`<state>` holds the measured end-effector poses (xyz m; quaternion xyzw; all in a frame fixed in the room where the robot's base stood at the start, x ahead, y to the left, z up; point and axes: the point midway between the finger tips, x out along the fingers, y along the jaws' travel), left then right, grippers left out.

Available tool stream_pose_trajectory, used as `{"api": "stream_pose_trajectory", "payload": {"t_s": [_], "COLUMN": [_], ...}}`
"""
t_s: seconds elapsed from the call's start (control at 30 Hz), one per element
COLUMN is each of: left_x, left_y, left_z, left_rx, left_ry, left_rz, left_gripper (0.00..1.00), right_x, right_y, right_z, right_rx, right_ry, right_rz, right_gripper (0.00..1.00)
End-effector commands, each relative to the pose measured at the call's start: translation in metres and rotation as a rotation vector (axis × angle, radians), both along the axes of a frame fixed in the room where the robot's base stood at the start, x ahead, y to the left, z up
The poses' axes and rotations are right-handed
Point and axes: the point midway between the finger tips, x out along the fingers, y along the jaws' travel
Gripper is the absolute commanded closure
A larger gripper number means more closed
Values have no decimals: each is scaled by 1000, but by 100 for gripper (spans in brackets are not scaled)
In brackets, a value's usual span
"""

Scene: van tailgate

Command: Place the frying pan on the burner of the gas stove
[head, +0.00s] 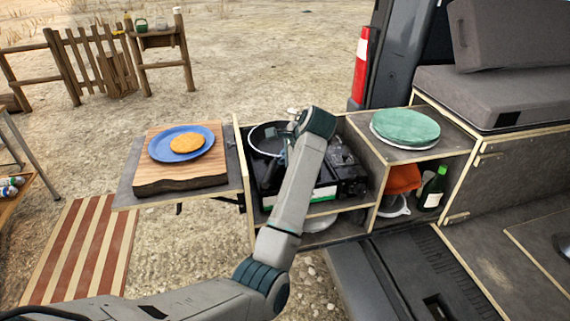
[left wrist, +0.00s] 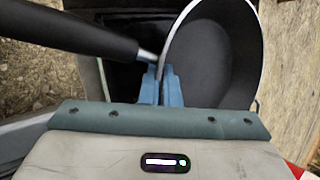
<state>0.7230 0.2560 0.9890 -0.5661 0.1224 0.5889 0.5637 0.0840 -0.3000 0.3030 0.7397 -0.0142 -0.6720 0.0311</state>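The dark frying pan (head: 265,140) with a pale rim is over the left part of the black gas stove (head: 347,176) in the van's kitchen box. My left arm crosses in front and hides much of the stove, the burner and part of the pan. My left gripper (head: 283,160) is at the pan's near side. In the left wrist view its blue fingers (left wrist: 160,85) are close together on the rim of the pan (left wrist: 212,55), where the black handle (left wrist: 75,30) joins. I cannot tell whether the pan touches the stove. My right gripper is not in view.
Left of the stove, a wooden board (head: 180,182) carries a blue plate (head: 206,147) with orange food. Right, a green round item (head: 405,127) lies on the box top. A green bottle (head: 433,188) and orange item (head: 403,178) stand below. Box walls edge the stove.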

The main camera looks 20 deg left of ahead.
Motion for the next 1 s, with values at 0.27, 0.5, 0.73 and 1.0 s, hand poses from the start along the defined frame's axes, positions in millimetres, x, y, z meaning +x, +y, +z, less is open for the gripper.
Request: {"api": "stream_pose_trajectory", "payload": {"t_s": [0.27,0.5,0.73,1.0], "left_x": [0,0,0,0], "left_y": [0,0,0,0], "left_z": [-32,-34,-36,-36], "left_rx": [1,1,0,0], "left_ry": [0,-1,2,1], "left_rz": [0,1,1,1], "left_gripper": [100,100,76,76], "right_x": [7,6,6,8], "right_y": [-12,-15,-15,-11], "right_z": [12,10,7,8], "right_rx": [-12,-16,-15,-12], "right_ry": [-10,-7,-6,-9], "right_rz": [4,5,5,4], "right_gripper": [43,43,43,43]}}
